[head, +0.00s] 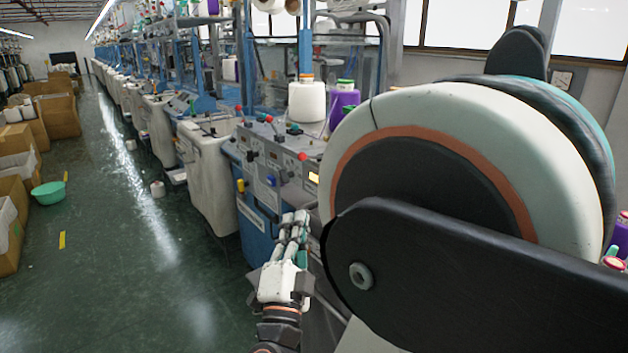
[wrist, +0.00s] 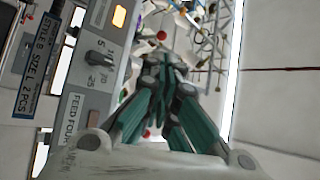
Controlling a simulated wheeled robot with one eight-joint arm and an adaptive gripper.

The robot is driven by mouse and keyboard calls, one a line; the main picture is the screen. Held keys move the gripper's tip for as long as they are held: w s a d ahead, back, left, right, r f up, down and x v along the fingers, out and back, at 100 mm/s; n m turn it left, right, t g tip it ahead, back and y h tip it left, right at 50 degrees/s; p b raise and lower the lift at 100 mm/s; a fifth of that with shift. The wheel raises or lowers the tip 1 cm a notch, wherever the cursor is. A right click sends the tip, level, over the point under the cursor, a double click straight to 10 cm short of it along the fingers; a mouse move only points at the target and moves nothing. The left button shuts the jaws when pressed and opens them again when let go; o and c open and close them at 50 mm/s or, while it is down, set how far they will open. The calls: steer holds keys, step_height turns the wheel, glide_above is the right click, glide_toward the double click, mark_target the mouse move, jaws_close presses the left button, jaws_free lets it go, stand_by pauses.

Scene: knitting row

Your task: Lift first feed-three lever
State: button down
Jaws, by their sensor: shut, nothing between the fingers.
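Red-knobbed levers stand along the top of the machine panels in the head view, including one at the near panel (head: 301,156) and one farther back (head: 269,119). A red knob also shows beyond my fingers in the wrist view (wrist: 161,35). I cannot tell which lever is the first feed-three one; no feed-three label is readable. My gripper (head: 297,218) is shut and empty, low in front of the nearest machine, with the levers above and behind it. In the wrist view its green-padded fingers (wrist: 166,62) converge and hide part of what lies beyond.
A grey panel labelled FEED FOUR (wrist: 72,118) with a black dial (wrist: 99,58) runs along the left of the wrist view. A lit orange display (head: 313,178) is on the near machine. Yarn cones (head: 307,102) stand behind.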

steer(key=shift+s+d+m+h, duration=0.2)
steer(key=shift+s+m+h, duration=0.1)
steer(key=shift+s, duration=0.05)
steer(key=p+x, duration=0.4)
steer(key=x, duration=1)
steer(key=shift+r+p, duration=0.15)
steer(key=shift+p, duration=0.2)
steer(key=shift+r+m+g+p, duration=0.2)
steer(key=shift+m+g+p, duration=0.1)
steer(key=shift+p, duration=0.05)
